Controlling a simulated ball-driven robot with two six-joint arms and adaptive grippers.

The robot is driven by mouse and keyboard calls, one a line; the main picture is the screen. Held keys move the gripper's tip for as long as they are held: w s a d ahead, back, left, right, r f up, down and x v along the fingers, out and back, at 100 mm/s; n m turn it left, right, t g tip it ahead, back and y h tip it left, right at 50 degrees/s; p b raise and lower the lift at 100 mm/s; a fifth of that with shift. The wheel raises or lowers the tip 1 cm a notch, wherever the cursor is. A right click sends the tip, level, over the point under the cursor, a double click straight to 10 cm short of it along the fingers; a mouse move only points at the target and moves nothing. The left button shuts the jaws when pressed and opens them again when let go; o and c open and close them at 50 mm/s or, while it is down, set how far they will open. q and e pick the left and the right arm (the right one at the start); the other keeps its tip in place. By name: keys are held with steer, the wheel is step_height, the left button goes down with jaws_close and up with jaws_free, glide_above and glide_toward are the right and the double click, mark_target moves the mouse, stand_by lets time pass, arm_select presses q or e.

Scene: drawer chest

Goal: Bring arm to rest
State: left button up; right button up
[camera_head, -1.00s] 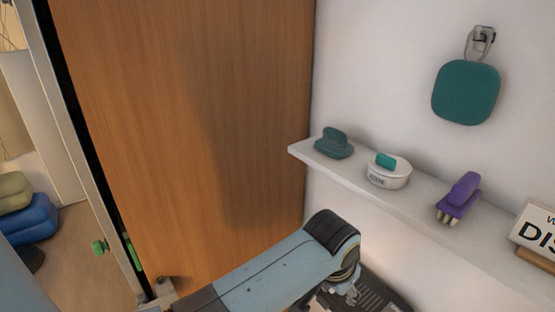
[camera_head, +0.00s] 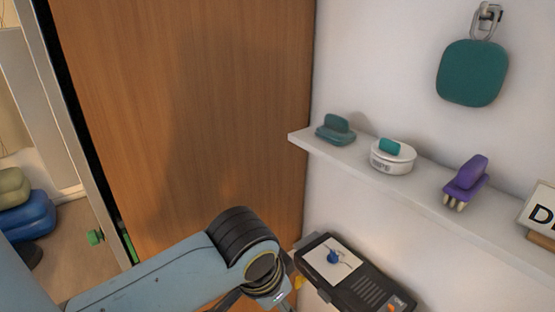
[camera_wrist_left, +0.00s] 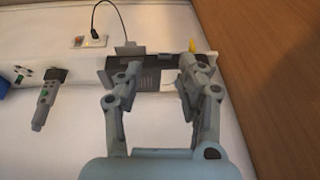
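My left arm comes in from the left in the head view, its dark elbow-like joint in front of the wooden panel (camera_head: 200,130). Its gripper points down at the bottom edge there and is mostly cut off. In the left wrist view my left gripper (camera_wrist_left: 163,72) has its two fingers spread apart with nothing visibly held. A dark box lies beyond the fingertips in that view, partly hidden by them. In the head view a dark box (camera_head: 372,290) with a white sheet on top sits just right of the gripper. My right gripper is in neither view.
A white wall shelf (camera_head: 420,188) holds a teal brush (camera_head: 336,130), a round white tin (camera_head: 393,157), a purple brush (camera_head: 466,184) and a sign (camera_head: 541,208). A teal pad (camera_head: 472,73) hangs above. A green knob (camera_head: 95,237) is at the left.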

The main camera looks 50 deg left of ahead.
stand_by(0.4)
arm_select(q)
steer(key=s+a+f+g+b, duration=0.1)
steer(key=s+f+b, duration=0.3)
steer(key=f, duration=0.7)
steer(key=s+f+g+b, duration=0.1)
steer(key=f+b, duration=0.4)
steer(key=f, duration=0.6)
steer(key=s+a+f+g+b, duration=0.1)
steer(key=s+f+b, duration=0.3)
steer(key=f, duration=0.7)
steer(key=s+a+f+b, duration=0.1)
steer(key=s+f+b, duration=0.5)
steer(key=s+f, duration=1.1)
steer(key=shift+s+f, duration=0.15)
steer(key=shift+f, duration=0.8)
